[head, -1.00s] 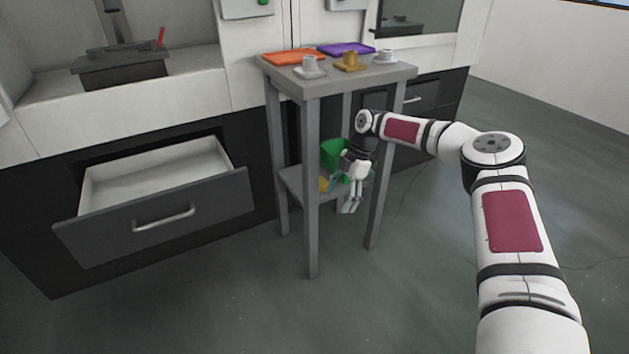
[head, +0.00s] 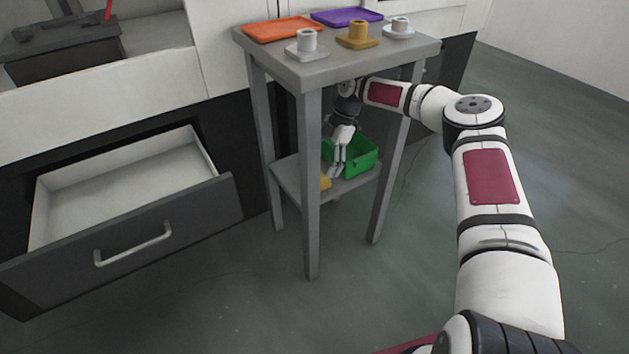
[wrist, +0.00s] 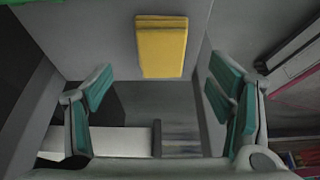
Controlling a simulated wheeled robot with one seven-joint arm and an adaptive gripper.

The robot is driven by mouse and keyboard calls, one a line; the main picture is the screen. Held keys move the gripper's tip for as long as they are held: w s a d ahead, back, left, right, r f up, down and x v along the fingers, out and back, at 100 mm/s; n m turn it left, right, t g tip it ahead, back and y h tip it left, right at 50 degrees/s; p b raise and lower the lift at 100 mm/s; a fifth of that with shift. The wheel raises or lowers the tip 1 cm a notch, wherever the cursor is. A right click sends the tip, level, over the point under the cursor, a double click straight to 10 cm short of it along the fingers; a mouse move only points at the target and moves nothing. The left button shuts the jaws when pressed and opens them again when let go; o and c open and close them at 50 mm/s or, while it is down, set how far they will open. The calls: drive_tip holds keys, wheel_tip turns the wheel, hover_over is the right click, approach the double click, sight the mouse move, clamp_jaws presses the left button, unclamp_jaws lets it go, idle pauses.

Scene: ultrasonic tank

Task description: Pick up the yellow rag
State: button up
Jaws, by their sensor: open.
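The yellow rag (head: 325,182) lies on the lower shelf of the grey table, partly hidden behind the front leg in the head view. In the wrist view the folded rag (wrist: 162,46) is flat on the grey shelf, at top centre, beyond the fingertips. My gripper (head: 337,171) is inside the table frame above the lower shelf, pointing down. In the wrist view my gripper (wrist: 160,92) is open and empty, its teal pads wide apart on either side. The rag is not between the fingers and looks apart from them.
A green bin (head: 362,160) stands on the shelf (head: 288,180) beside my gripper. Table legs (head: 308,200) enclose this space. Orange (head: 283,29) and purple (head: 346,17) trays and several cups are on top. An open drawer (head: 130,220) juts out at left.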

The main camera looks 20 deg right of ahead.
drive_tip(key=b+x, duration=0.3)
drive_tip(key=x, duration=0.3)
drive_tip(key=shift+a, duration=0.1)
drive_tip(key=shift+r, duration=0.1)
drive_tip(key=c, duration=1.3)
drive_tip(key=shift+c, duration=0.2)
drive_tip(key=shift+r, duration=0.1)
drive_tip(key=shift+r+p, duration=0.3)
wheel_tip(320, 180, up, 3)
drive_tip(key=shift+s+r+p, duration=0.15)
drive_tip(key=shift+s+p, duration=0.05)
drive_tip(key=shift+p, duration=0.85)
drive_tip(key=s+d+p, duration=0.2)
drive_tip(key=s, duration=0.5)
drive_tip(key=s+d+p, duration=0.2)
drive_tip(key=s, duration=0.6)
drive_tip(key=shift+d+r+p, duration=0.35)
drive_tip(key=shift+d+r, duration=0.05)
drive_tip(key=shift+r, duration=0.05)
